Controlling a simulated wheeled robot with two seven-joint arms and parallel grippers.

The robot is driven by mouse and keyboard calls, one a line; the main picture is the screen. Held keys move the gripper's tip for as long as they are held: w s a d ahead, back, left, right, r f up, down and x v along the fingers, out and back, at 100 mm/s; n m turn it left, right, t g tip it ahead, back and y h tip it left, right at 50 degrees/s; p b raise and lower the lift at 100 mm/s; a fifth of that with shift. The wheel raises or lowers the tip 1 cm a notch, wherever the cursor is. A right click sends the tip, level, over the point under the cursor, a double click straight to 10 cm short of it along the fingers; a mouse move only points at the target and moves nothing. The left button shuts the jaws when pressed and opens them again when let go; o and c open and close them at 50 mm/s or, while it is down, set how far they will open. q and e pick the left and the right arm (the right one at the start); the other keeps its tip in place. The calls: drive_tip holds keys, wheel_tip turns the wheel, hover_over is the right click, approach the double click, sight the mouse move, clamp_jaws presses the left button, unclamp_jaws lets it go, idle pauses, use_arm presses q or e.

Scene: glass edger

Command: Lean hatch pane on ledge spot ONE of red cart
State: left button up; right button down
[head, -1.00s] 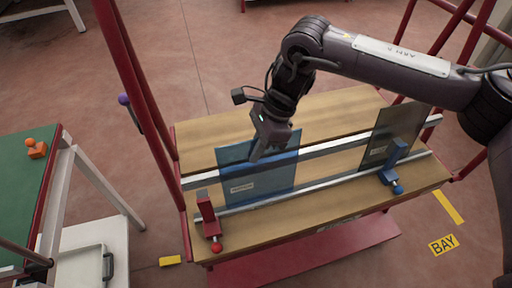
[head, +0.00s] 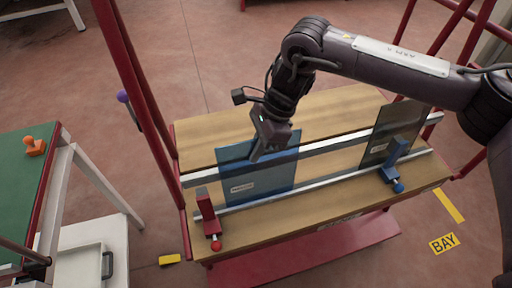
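A blue see-through pane (head: 262,181) with a small white label stands on the wooden deck of the red cart (head: 300,268), toward its left. Its lower edge is at the front metal rail (head: 325,182) and its upper part is by the back rail (head: 330,146); whether it touches that rail I cannot tell. My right gripper (head: 259,152) is at the pane's top edge, with one finger in front of the glass; it looks shut on the pane. The far finger is hidden. The label is too small to read. My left gripper is out of view.
A dark grey pane (head: 391,134) stands at the cart's right, beside a blue clamp (head: 393,160). A red clamp (head: 208,214) is at the left end. Red cart posts (head: 128,80) rise beside the deck. A green-topped table (head: 22,190) stands at left.

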drive_tip(key=c, duration=1.6)
unclamp_jaws()
drive_tip(key=shift+o, duration=0.3)
drive_tip(key=shift+f, duration=0.1)
